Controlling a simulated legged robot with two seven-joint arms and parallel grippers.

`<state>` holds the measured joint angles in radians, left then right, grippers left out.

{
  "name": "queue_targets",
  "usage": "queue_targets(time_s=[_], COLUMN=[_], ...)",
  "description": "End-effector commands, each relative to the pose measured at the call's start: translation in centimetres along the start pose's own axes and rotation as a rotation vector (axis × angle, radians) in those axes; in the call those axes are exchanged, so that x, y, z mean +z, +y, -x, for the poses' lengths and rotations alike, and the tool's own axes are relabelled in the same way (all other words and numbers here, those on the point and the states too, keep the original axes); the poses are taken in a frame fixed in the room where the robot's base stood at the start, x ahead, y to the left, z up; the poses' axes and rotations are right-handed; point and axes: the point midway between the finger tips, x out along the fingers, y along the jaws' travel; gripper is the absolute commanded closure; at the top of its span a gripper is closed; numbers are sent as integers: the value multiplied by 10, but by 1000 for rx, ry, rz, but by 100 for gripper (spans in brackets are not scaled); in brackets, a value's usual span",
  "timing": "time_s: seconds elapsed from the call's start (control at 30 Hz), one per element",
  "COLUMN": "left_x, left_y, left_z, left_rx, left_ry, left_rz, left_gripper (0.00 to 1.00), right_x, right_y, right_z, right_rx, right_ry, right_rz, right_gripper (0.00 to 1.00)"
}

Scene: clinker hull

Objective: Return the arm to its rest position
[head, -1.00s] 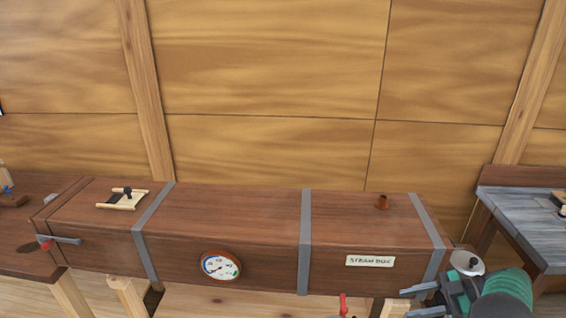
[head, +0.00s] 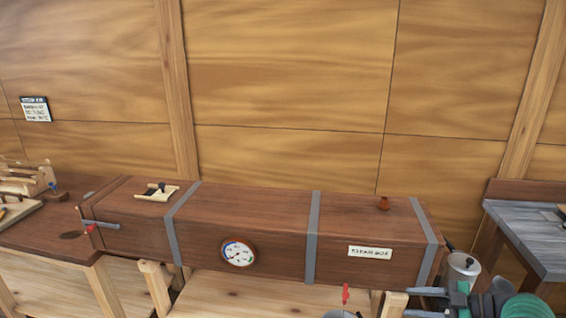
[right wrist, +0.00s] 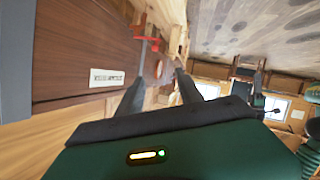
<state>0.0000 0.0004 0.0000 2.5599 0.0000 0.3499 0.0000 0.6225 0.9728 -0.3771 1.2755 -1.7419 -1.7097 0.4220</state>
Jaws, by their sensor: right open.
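My right gripper (head: 414,302) is at the bottom right of the head view, its two grey fingers pointing left, in front of the right end of the brown steam box (head: 262,221). The fingers are apart with nothing between them. They also show open in the right wrist view (right wrist: 160,84), with the box's label plate (right wrist: 107,77) to their left. Part of my right arm is cut off by the lower edge of the head view. My left gripper is not in view.
A grey-topped bench (head: 528,234) is at right. A wooden workbench (head: 60,222) is at left.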

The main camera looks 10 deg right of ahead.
Motion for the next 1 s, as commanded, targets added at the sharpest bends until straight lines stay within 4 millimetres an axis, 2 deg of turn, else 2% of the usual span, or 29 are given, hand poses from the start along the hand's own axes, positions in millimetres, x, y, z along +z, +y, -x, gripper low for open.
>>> queue_targets(time_s=[0.2, 0.3, 0.4, 0.47, 0.53, 0.57, 0.6, 0.67, 0.7, 0.8, 0.9, 1.0], left_x=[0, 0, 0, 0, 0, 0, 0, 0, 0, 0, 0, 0], left_y=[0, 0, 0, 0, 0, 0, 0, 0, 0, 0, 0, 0], left_z=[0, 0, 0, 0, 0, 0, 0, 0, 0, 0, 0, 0], left_rx=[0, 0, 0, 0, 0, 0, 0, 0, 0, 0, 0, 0], left_ry=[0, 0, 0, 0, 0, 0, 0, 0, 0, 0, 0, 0], left_rz=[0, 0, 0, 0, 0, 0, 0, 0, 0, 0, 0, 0], left_gripper=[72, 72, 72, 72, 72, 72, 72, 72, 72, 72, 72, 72], right_x=[-34, -51, -64, -66, -61, -58, -54, -52, -51, -56, -64, -69], right_y=[69, 100, 113, 100, 53, 24, -12, -67, -103, -186, -246, -277], right_z=[-35, -49, -60, -68, -79, -83, -87, -91, -93, -94, -90, -87], right_rx=[306, 491, 676, 767, 820, 820, 806, 763, 726, 623, 534, 482], right_ry=[-66, -125, -222, -311, -451, -516, -594, -697, -761, -898, -994, -1045], right_rz=[38, -2, -116, -240, -434, -521, -617, -740, -812, -957, -1053, -1103], right_gripper=[57, 57, 57, 57, 57, 57, 57, 57, 57, 57, 57, 57])
